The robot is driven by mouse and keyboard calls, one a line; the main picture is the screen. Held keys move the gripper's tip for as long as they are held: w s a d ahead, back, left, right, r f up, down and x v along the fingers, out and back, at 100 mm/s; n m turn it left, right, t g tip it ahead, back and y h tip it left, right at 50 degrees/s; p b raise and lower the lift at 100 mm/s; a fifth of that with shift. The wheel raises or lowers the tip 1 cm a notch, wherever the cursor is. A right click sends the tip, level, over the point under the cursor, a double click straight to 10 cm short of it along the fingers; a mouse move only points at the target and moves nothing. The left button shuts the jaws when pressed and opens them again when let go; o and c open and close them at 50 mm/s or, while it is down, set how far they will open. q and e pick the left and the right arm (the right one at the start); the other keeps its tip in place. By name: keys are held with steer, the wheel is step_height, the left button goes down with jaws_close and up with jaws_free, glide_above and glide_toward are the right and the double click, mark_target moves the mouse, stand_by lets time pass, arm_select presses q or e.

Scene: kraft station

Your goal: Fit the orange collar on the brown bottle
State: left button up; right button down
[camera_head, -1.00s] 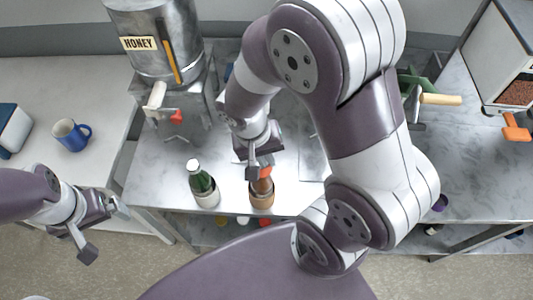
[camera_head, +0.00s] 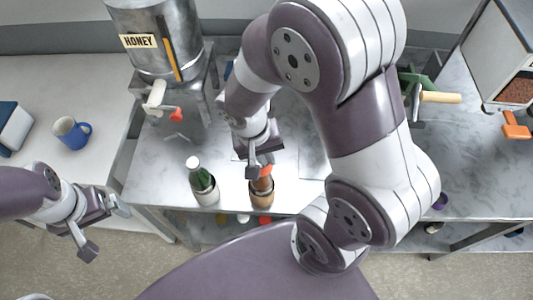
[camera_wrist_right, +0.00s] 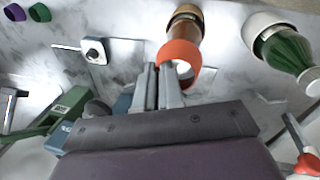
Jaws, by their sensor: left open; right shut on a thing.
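The brown bottle (camera_head: 262,187) stands upright in a tan holder on the marble table, with the green bottle to its left. The orange collar (camera_wrist_right: 180,54) is a ring pinched at its edge by my right gripper (camera_wrist_right: 160,88). In the right wrist view it lies in line with the top end of the brown bottle (camera_wrist_right: 187,28) and overlaps it. I cannot tell whether the bottle's top is inside the ring. In the head view, my right gripper (camera_head: 255,172) is at the bottle's top, partly covering the collar (camera_head: 266,170). My left gripper (camera_head: 105,227) is open and empty, far left.
A green bottle (camera_head: 203,180) in a white holder stands close on the left. A honey dispenser (camera_head: 160,45) is at the back left, and a blue mug (camera_head: 75,134) is on the left counter.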

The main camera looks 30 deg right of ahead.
steer(key=shift+f, duration=0.1)
stand_by(0.3)
steer(key=c, duration=1.2)
jaws_free()
steer(key=shift+s, duration=0.2)
steer(key=shift+o, duration=1)
steer(key=shift+s+f, duration=0.15)
steer(key=shift+c, duration=0.3)
steer(key=shift+c, duration=0.4)
